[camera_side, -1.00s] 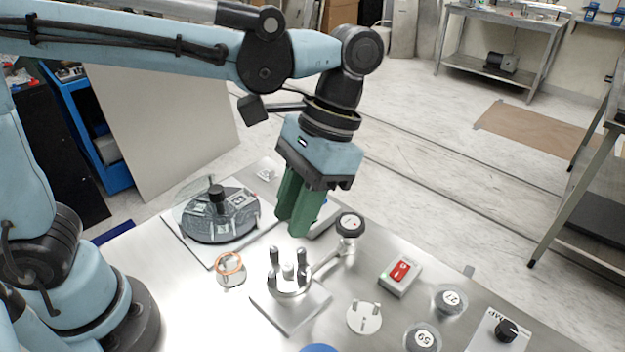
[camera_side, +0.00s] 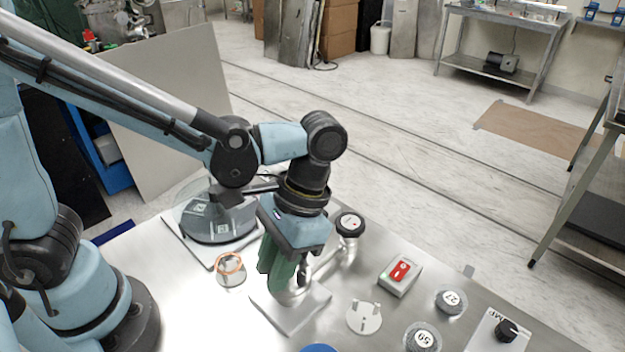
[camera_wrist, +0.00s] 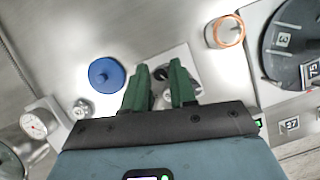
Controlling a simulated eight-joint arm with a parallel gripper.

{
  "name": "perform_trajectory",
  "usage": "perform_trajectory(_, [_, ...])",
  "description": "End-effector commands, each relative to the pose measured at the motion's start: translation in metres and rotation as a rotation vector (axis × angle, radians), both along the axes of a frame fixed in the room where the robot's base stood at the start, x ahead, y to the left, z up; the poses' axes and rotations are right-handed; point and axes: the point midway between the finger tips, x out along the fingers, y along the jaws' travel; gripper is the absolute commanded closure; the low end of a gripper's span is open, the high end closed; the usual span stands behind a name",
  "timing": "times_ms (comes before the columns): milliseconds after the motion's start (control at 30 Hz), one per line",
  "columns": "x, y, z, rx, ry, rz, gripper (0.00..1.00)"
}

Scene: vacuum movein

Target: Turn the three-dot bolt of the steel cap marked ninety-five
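My gripper (camera_side: 284,288) points down over a steel fixture with upright posts on a square plate (camera_side: 308,312). Its green fingers hide most of the fixture in the side view. In the wrist view the fingers (camera_wrist: 158,68) stand apart, with dark-topped posts (camera_wrist: 163,74) showing between and beyond them; nothing is clearly held. Two round numbered caps sit at the front right: one (camera_side: 422,338) reads like 59, the other (camera_side: 450,300) like 22. I cannot make out a ninety-five mark or three dots on any cap.
A copper ring stand (camera_side: 230,270) and a domed dark disc (camera_side: 212,222) with number tags are left of the gripper. A blue disc (camera_side: 318,349) lies in front.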

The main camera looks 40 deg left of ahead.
Motion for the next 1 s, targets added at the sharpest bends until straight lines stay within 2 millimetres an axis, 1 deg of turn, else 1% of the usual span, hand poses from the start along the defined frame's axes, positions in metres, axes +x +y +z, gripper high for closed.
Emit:
perform_trajectory(100, [0.0002, 0.0, 0.0001, 0.0, 0.0, 0.0, 0.74])
perform_trajectory(267, [0.0002, 0.0, 0.0002, 0.0, 0.0, 0.0, 0.99])
perform_trajectory(300, [0.0002, 0.0, 0.0002, 0.0, 0.0, 0.0, 1.0])
perform_trajectory(667, [0.0005, 0.0005, 0.0004, 0.0, 0.0, 0.036, 1.0])
perform_trajectory(867, [0.0004, 0.0014, 0.0005, 0.0, 0.001, 0.142, 1.0])
perform_trajectory(1000, [0.0005, 0.0022, 0.0005, 0.0, 0.0, 0.256, 1.0])
